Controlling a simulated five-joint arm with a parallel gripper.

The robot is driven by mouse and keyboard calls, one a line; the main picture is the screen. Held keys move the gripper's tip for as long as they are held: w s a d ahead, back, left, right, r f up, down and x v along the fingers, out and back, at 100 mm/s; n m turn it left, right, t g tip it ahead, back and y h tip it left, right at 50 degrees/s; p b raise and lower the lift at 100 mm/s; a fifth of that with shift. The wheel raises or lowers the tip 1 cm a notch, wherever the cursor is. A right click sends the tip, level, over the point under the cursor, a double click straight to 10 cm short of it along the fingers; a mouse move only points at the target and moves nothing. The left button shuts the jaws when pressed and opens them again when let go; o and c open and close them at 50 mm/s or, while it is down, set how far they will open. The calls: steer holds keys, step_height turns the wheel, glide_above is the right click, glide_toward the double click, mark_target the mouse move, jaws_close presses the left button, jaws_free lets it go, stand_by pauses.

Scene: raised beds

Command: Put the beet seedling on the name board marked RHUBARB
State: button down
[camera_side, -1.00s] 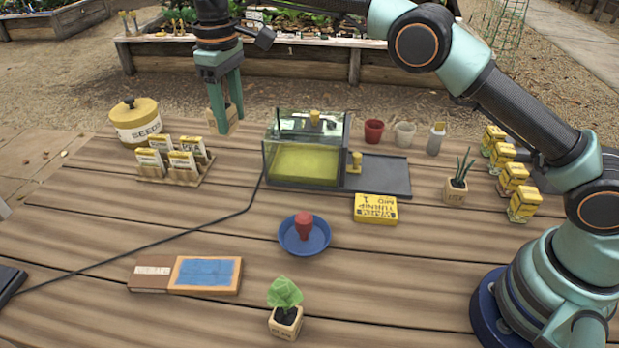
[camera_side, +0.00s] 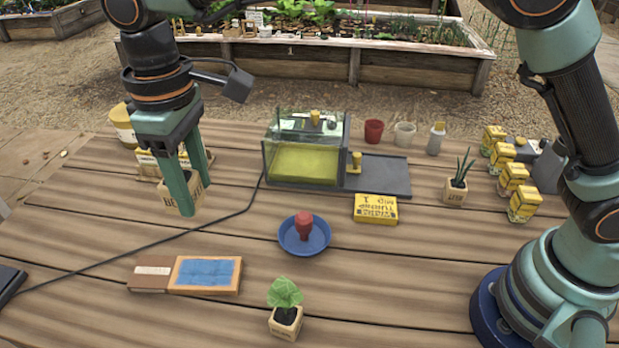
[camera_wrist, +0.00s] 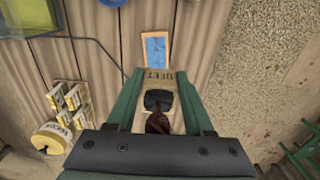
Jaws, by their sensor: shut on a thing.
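My gripper (camera_side: 197,186) is shut on the beet seedling, a small wooden pot (camera_side: 168,193) held in the air at the left, above the table. In the wrist view, the beet pot (camera_wrist: 157,78) sits between the fingers of my gripper (camera_wrist: 158,86), with BEET lettering, dark soil and a dark reddish plant. The name board (camera_side: 150,278) lies flat at the front left, with a blue panel in a wooden frame and a pale label too small to read. It also shows beyond the pot in the wrist view (camera_wrist: 156,36). Its blue panel is bare.
A blue dish (camera_side: 320,243) holds a red object. A leafy potted seedling (camera_side: 286,318) stands front centre. A glass case (camera_side: 300,165), yellow box (camera_side: 376,209) and potted shoot (camera_side: 456,190) stand farther back. A seed-packet rack and tin are partly behind my gripper. A cable crosses the table.

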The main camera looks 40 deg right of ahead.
step_height(320, 180, down, 18)
steer(key=shift+f, duration=0.1)
stand_by(0.4)
steer(key=shift+c, duration=1.4)
jaws_free()
steer(key=shift+f, duration=0.15)
